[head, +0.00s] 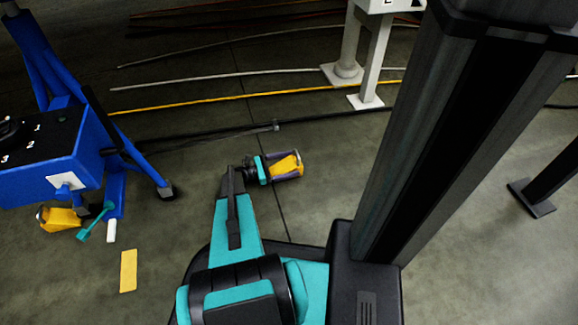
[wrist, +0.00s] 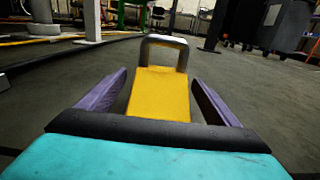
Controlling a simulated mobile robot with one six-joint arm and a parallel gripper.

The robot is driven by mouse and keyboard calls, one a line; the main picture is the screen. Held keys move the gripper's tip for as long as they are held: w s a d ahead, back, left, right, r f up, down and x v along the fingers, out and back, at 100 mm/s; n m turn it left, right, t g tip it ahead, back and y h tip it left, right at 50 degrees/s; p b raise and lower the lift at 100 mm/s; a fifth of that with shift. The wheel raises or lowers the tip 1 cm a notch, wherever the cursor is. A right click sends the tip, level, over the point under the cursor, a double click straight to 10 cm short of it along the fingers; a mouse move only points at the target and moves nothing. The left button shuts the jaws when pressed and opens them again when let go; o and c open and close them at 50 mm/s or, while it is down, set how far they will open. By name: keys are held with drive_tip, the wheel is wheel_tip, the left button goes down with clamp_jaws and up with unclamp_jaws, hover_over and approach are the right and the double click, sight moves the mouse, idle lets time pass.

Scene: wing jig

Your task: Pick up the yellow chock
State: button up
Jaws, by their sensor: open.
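The yellow chock (wrist: 160,95) lies between the two purple fingers of my gripper (wrist: 160,76) in the wrist view. It has a sloped yellow face and a grey metal handle loop at its far end. Gaps show between the chock and both fingers, so the gripper is open around it and not closed on it. In the head view, my gripper (head: 297,164) is low over the floor, with the yellow chock (head: 287,166) showing between its fingers. The chock's underside is hidden.
A blue stand (head: 30,180) is at the left, with another yellow object (head: 60,218) by its foot. A yellow strip (head: 128,270) is on the floor. Cables (head: 215,98) cross the floor behind the chock. A white post (head: 372,65) stands beyond. Floor around the chock is mostly clear.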

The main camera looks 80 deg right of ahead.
sight(289, 163)
drive_tip(key=shift+c, duration=0.2)
drive_tip(key=c, duration=1.8)
drive_tip(key=shift+r, duration=0.1)
drive_tip(key=shift+r, duration=0.1)
drive_tip(key=shift+r+p, duration=2.4)
drive_tip(key=shift+r, duration=2.5)
drive_tip(key=shift+s, duration=0.15)
